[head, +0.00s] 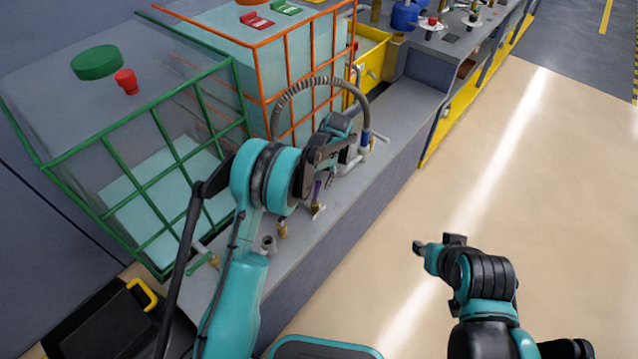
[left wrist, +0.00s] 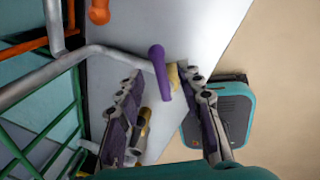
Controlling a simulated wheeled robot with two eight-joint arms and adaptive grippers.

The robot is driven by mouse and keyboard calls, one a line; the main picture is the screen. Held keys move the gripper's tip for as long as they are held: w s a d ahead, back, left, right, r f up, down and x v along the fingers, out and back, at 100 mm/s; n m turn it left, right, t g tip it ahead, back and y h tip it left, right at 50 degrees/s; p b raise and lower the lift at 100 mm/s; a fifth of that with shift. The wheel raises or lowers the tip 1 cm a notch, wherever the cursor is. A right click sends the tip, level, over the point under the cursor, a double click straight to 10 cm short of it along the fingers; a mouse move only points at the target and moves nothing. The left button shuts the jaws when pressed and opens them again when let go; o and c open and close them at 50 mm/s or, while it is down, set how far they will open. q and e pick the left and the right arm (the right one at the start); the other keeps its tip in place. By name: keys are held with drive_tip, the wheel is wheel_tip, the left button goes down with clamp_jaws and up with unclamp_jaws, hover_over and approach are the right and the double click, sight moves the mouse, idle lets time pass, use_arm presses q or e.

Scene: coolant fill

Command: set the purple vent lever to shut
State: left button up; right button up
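The purple vent lever (left wrist: 158,72) stands at a brass fitting (left wrist: 173,77) on a pale pipe above the grey ledge. In the left wrist view it lies between the tips of my left gripper (left wrist: 162,76), whose two fingers are apart with a gap on both sides of the lever. No contact with the lever shows. In the head view the lever (head: 317,189) shows small below my left gripper (head: 328,165), partly hidden by it. My right gripper (head: 432,250) is over the open floor, far from the lever; its finger opening is not clear.
A green-caged tank (head: 110,150) and an orange-caged tank (head: 290,80) stand behind the ledge (head: 340,205). A grey hose (head: 320,82) arches close behind my left gripper. An orange handle (left wrist: 98,12) is farther along. The floor (head: 540,200) at right is clear.

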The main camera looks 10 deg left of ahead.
use_arm(q)
wheel_tip(320, 180, up, 10)
drive_tip(key=d, duration=0.2)
drive_tip(key=shift+f, duration=0.15)
